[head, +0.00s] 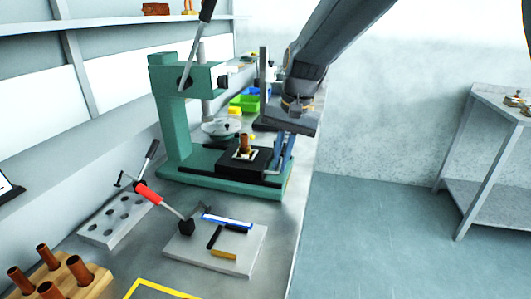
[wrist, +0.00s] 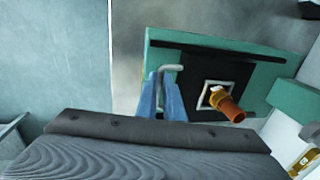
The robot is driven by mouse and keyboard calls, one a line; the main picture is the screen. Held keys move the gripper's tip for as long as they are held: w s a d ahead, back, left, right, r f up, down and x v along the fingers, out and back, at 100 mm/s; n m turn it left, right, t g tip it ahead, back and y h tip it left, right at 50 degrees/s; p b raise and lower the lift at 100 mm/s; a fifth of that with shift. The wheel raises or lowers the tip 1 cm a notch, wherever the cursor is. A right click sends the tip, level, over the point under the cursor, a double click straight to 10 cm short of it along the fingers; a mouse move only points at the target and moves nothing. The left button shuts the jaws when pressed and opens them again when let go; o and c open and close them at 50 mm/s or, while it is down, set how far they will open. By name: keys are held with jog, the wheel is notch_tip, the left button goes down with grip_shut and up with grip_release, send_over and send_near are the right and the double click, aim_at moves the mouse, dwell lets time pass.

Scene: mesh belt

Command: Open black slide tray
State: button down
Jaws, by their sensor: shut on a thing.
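The black slide tray (head: 262,160) lies on the base of the green press (head: 172,115). An upright copper cylinder (head: 244,143) stands in a pale square frame on it. In the wrist view the black slide tray (wrist: 196,96) spreads to the right of my gripper (wrist: 161,82), with the copper cylinder (wrist: 229,107) on it. My blue fingers are shut on the tray's grey bent handle (wrist: 171,68). In the head view my gripper (head: 283,158) is at the tray's right end. The grip itself is hard to see there.
In front of the press are a grey plate (head: 190,250) with a red-handled clamp (head: 148,193) and a block with holes (head: 112,218). Green and blue bins (head: 244,101) stand behind. Open floor (head: 370,235) lies right of the bench, with a side table (head: 480,140) beyond.

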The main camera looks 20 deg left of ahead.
jog(key=d, duration=0.4)
jog(key=shift+d+p, duration=0.2)
jog(key=shift+p, duration=0.1)
jog(key=c, duration=1.9)
grip_release()
jog(key=shift+s, duration=0.1)
jog(key=shift+r, duration=0.55)
notch_tip(320, 180, up, 7)
jog(key=d, duration=0.1)
jog(key=shift+d+f+b, duration=0.15)
jog(key=shift+f+b, duration=0.05)
jog(key=shift+b, duration=0.2)
